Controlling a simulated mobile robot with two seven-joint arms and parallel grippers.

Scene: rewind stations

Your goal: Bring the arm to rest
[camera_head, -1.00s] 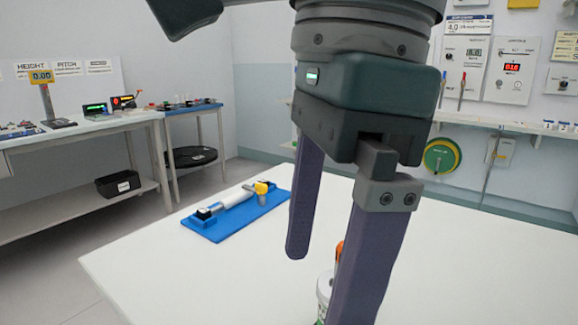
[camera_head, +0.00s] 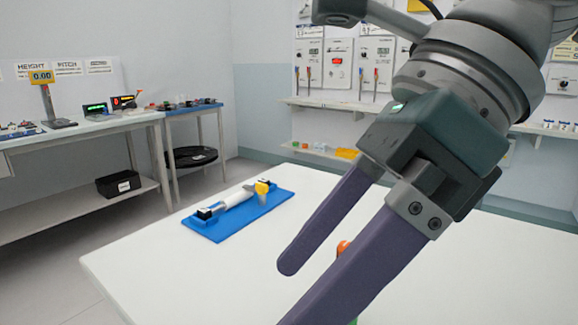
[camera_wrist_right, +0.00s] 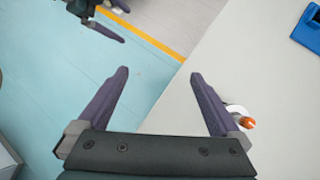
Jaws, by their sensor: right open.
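My right gripper (camera_head: 290,294) comes in from the upper right in the head view, its two purple fingers spread and pointing down-left over the white table (camera_head: 130,262). In the right wrist view its fingers (camera_wrist_right: 159,75) are wide apart with nothing between them. A small white item with an orange top (camera_wrist_right: 246,121) is beside the right finger there, partly hidden by it; in the head view only its orange top (camera_head: 343,247) shows between the fingers. My left gripper (camera_wrist_right: 122,24) shows at the top left of the wrist view, apart from the table, its fingers apparently separated.
A blue tray (camera_head: 221,232) with a white cylinder and a yellow part lies on the table's far left. A bench with displays (camera_head: 95,127) and a black bin (camera_head: 118,184) stand at the left. Wall panels and a shelf (camera_head: 345,106) are behind. Much of the tabletop is clear.

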